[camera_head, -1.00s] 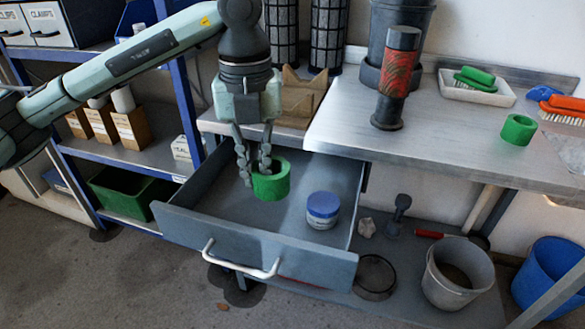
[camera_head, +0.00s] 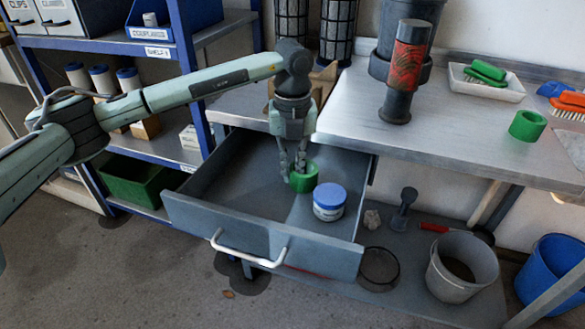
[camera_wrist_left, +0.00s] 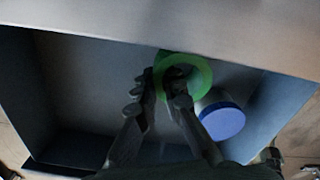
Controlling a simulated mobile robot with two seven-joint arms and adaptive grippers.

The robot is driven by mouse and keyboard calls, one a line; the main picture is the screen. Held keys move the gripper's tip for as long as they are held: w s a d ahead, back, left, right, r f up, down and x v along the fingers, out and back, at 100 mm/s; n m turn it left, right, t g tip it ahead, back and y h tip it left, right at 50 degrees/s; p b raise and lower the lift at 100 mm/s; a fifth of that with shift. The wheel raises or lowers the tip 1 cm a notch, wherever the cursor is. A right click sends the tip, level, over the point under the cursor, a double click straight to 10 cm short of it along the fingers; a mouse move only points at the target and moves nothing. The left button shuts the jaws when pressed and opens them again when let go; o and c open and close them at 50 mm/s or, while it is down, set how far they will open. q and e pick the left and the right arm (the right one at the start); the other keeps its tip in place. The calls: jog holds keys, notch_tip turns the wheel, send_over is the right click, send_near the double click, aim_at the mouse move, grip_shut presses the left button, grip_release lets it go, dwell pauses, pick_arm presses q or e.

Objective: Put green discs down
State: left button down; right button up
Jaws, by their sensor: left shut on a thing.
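One green disc (camera_head: 307,181), a thick ring with a hole, is in my left gripper (camera_head: 293,176) inside the open drawer, low by its floor. The gripper points down and is shut on the ring's wall. In the left wrist view the same ring (camera_wrist_left: 203,73) has one finger in its hole and the other outside its wall. I cannot tell whether the ring touches the drawer floor. A second green disc (camera_head: 527,125) lies on the steel bench at the right. My right gripper is not in view.
A blue-lidded white jar (camera_head: 329,204) stands in the drawer (camera_head: 240,190) close beside the held ring. The drawer's left part is free. A dark cylinder with a red label (camera_head: 408,65) and a white tray with brushes (camera_head: 487,91) stand on the bench (camera_head: 455,130).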

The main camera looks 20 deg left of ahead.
aim_at(292, 168)
pick_arm(q)
jog(key=shift+f, duration=0.1)
jog(key=shift+f, duration=0.2)
jog(key=c, duration=1.6)
grip_release()
notch_tip(292, 168, up, 12)
jog(key=shift+r, duration=0.2)
